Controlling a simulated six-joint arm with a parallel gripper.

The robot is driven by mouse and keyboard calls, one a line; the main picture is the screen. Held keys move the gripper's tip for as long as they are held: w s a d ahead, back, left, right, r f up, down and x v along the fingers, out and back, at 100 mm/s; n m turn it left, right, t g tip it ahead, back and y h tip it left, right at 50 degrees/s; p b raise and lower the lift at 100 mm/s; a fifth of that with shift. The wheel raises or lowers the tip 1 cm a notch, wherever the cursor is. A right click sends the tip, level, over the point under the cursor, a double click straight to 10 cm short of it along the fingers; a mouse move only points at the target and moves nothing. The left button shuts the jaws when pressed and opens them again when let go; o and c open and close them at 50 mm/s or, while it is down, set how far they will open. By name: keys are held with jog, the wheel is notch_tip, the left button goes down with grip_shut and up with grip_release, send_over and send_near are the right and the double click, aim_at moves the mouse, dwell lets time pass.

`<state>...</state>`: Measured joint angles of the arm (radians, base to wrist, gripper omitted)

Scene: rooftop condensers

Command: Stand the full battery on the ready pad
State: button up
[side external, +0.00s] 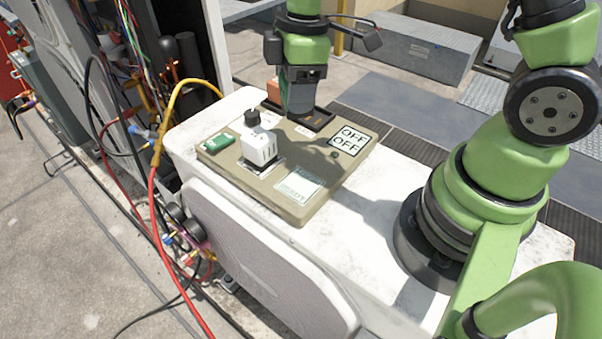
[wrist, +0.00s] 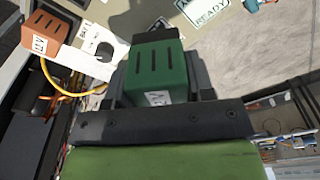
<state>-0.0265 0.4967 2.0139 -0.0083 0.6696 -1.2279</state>
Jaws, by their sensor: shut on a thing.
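My gripper (side external: 299,106) points down over the dark tray (side external: 322,121) at the back of the tan board. In the wrist view, my gripper (wrist: 158,78) is shut on a green battery (wrist: 160,66) with slots and a pale label, too small to read. In the side view the gripper mostly hides this battery, so I cannot tell whether it touches the tray. The ready pad (side external: 300,184), a pale plate marked READY, lies bare at the board's front; it also shows at the top of the wrist view (wrist: 209,12).
An orange battery (side external: 273,89) stands behind my gripper, also in the wrist view (wrist: 44,36). A white block with a black knob (side external: 258,146) stands mid-board, beside a small green piece (side external: 217,143). An OFF sign (side external: 348,139) lies at right. Hoses and cables hang at left.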

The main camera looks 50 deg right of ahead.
jog(key=s+a+f+n, duration=0.2)
jog(key=n, duration=0.1)
jog(key=s+a+f+n, duration=0.3)
jog(key=n, duration=0.1)
jog(key=shift+a+f+g, duration=0.1)
jog(key=shift+f+g, duration=0.05)
jog(key=shift+g, duration=0.15)
jog(key=shift+w+f, duration=0.1)
jog(key=shift+f, duration=2.25)
jog(key=o, duration=1)
jog(key=shift+f, duration=0.1)
jog(key=shift+o, duration=0.2)
